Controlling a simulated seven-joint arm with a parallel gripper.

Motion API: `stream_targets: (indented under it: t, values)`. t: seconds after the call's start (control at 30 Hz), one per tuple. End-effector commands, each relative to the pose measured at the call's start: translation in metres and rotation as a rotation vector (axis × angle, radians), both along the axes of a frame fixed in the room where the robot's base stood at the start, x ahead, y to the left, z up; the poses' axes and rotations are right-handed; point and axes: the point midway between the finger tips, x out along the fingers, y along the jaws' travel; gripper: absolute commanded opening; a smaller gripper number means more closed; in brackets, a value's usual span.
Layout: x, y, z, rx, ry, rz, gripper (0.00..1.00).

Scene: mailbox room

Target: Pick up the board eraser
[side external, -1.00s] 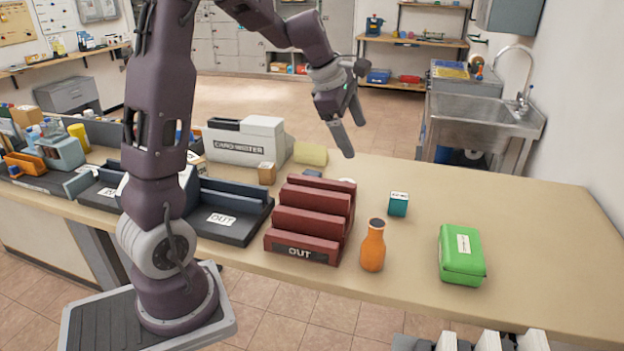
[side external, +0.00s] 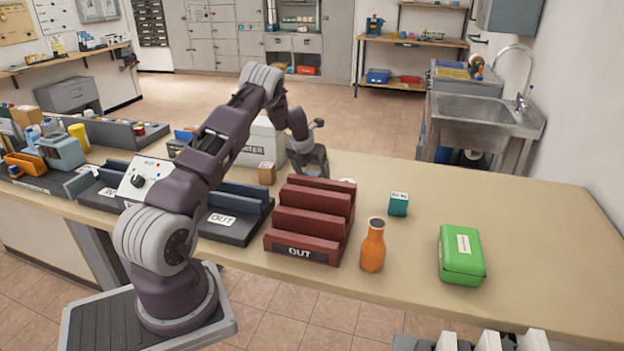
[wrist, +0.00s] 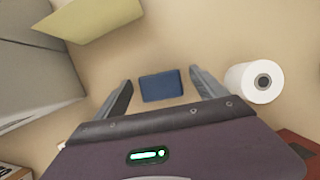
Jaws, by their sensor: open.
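The board eraser appears to be the small dark blue block (wrist: 161,88) lying on the tan counter in the wrist view. My gripper (wrist: 160,76) is open, with one finger on the left and one on the right of the block. Gaps show between the block and both fingers, so it is not held. How high the fingertips are above the counter is hard to tell. In the side view my gripper (side external: 314,166) is low behind the red letter rack, and the block is hidden there.
A white roll (wrist: 262,82) stands right of my gripper. A yellowish pad (wrist: 90,22) and a grey machine (wrist: 30,70) are to the left. The red OUT rack (side external: 312,220) is close by in front. An orange vase (side external: 373,247) and green box (side external: 461,255) stand further right.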

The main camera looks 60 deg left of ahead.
Motion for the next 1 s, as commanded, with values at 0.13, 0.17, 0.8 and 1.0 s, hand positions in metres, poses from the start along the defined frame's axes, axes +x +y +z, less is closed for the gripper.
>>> stream_targets:
  t: [0.13,0.17,0.8,1.0]
  values:
    - [0.0,0.0,0.0,0.0,0.0,-0.001,0.68]
    - [0.0,0.0,0.0,0.0,0.0,-0.001,0.62]
    - [0.001,0.0,0.041,0.005,-0.002,-0.004,0.15]
    - [0.001,0.0,0.087,0.004,-0.001,-0.003,0.15]
